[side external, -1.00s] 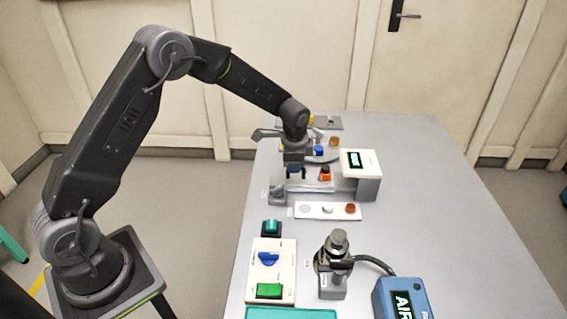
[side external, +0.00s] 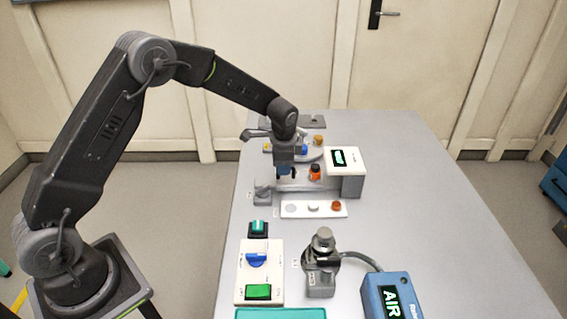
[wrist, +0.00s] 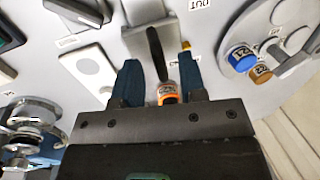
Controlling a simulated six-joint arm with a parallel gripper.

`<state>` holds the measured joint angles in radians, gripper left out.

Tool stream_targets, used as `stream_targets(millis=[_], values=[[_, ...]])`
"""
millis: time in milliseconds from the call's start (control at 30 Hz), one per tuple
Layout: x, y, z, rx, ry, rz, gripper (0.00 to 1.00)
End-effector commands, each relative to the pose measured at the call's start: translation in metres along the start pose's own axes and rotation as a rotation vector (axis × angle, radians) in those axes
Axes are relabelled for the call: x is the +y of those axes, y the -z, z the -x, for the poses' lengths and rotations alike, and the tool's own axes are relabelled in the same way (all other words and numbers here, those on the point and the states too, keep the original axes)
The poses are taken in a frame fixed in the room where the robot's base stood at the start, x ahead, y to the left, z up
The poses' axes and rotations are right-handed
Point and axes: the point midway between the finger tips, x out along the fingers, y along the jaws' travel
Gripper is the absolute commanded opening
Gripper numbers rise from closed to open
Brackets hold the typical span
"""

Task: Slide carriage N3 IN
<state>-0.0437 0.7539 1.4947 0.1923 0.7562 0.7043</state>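In the side view, a pale rail (side external: 305,187) runs between a small grey block (side external: 262,194) on the left and a white-topped grey box (side external: 345,162) with a lit display. An orange-capped vial (side external: 315,172) stands at the rail; it also shows in the wrist view (wrist: 167,93). A dark upright handle (wrist: 156,45) rises from a light metal part. My gripper (side external: 285,173) is over the rail, left of the vial. In the wrist view my gripper (wrist: 158,58) has its blue fingers apart either side of the handle, with gaps. The N3 label is not readable.
A white strip (side external: 296,209) with round seats lies in front of the rail. A control panel (side external: 243,282), a grey clamp fixture (side external: 321,265) and a blue AIR box (side external: 372,305) stand nearer. A round tray with vials (wrist: 238,55) is behind. The table's right side is clear.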

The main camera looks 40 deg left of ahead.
Motion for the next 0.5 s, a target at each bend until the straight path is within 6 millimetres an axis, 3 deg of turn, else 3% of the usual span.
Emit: stream_targets(millis=[167,500], values=[[0.0,0.001,0.027,0.004,0.004,0.0,0.38],[-0.001,0.001,0.101,0.004,0.004,-0.001,0.38]])
